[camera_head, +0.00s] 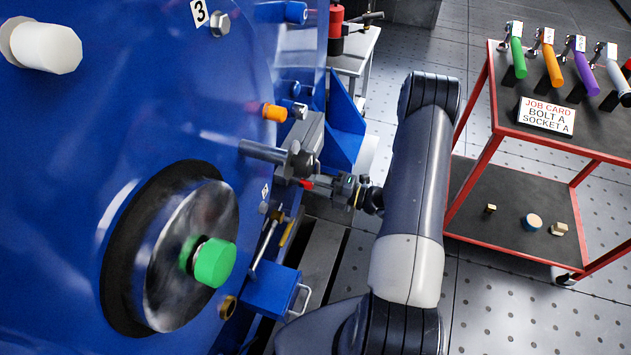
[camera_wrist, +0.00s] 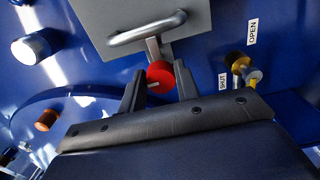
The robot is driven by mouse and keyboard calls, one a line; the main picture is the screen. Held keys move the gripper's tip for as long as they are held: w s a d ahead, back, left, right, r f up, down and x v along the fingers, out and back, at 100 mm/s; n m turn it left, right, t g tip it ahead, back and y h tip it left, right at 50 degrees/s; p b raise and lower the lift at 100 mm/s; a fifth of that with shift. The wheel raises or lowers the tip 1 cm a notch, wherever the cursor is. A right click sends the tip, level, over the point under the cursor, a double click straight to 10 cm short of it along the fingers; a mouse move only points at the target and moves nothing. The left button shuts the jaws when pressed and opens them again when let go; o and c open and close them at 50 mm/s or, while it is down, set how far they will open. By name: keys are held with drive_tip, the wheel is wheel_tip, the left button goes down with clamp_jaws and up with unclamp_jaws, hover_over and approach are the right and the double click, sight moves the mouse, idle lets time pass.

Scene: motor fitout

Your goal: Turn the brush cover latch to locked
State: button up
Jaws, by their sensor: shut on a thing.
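The brush cover latch shows as a red round knob (camera_wrist: 160,72) with a pale mark on its face, at the lower edge of a grey cover plate (camera_wrist: 100,14). My gripper (camera_wrist: 159,86) has one finger on each side of the knob and is shut on it. In the head view my gripper (camera_head: 335,188) reaches left to the blue motor housing, and a small red part of the latch (camera_head: 306,184) shows at its tip. The grey cover (camera_head: 309,135) is just above it. I cannot read the latch's turn angle.
A metal bar handle (camera_wrist: 147,29) crosses the cover above the knob. A brass valve (camera_wrist: 240,64) with OPEN and SHUT labels sits to the right. A green-ended shaft (camera_head: 214,262) juts out at left. A red-framed cart (camera_head: 470,110) with tools stands right of my arm.

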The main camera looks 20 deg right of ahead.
idle(0.5)
drive_tip(key=o, duration=0.9)
drive_tip(key=shift+o, duration=0.2)
drive_tip(key=v, duration=1.1)
drive_tip(key=shift+w+a, duration=0.1)
drive_tip(key=x, duration=1)
drive_tip(key=shift+w+a, duration=0.2)
drive_tip(key=shift+a, duration=0.1)
drive_tip(key=shift+d, duration=0.15)
